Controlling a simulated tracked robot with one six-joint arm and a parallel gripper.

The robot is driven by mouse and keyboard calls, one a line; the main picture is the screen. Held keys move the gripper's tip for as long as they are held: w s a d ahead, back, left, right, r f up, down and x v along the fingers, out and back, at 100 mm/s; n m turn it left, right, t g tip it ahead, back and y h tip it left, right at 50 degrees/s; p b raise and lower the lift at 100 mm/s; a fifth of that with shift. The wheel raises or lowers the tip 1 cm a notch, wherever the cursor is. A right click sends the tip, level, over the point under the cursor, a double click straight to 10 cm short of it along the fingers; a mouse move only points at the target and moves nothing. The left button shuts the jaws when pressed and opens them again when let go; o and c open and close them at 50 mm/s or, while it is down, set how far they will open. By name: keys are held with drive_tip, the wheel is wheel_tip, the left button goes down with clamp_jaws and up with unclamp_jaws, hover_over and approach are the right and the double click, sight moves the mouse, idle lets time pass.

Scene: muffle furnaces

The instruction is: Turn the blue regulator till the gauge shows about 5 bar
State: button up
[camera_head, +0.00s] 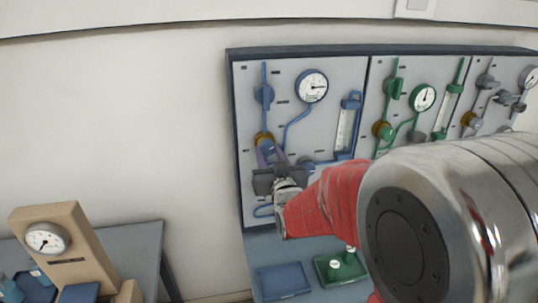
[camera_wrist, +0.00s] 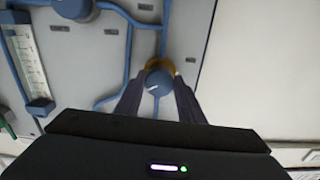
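The blue regulator (camera_wrist: 158,82) is a round blue knob with a white mark line on its face and a brass collar behind it. In the head view its brass collar (camera_head: 263,138) shows on the left panel, and my fingers partly hide the knob. My gripper (camera_wrist: 160,92) has one dark finger on each side of the knob, with no clear gap at either side. It also shows in the head view (camera_head: 268,155), pointing at the panel. The round white gauge (camera_head: 312,86) is up and right of the regulator. Its needle points roughly right; its numbers are too small to read.
A blue valve (camera_head: 264,94) sits above the regulator, and a blue-framed flow tube (camera_head: 346,128) stands to the right. A panel with green fittings (camera_head: 395,88) adjoins it. Blue (camera_head: 284,280) and green (camera_head: 336,268) trays lie below. A tan gauge stand (camera_head: 62,246) is at lower left.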

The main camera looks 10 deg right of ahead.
drive_tip(key=c, duration=0.5)
drive_tip(key=shift+m, duration=0.3)
drive_tip(key=o, duration=1.1)
drive_tip(key=shift+c, duration=0.2)
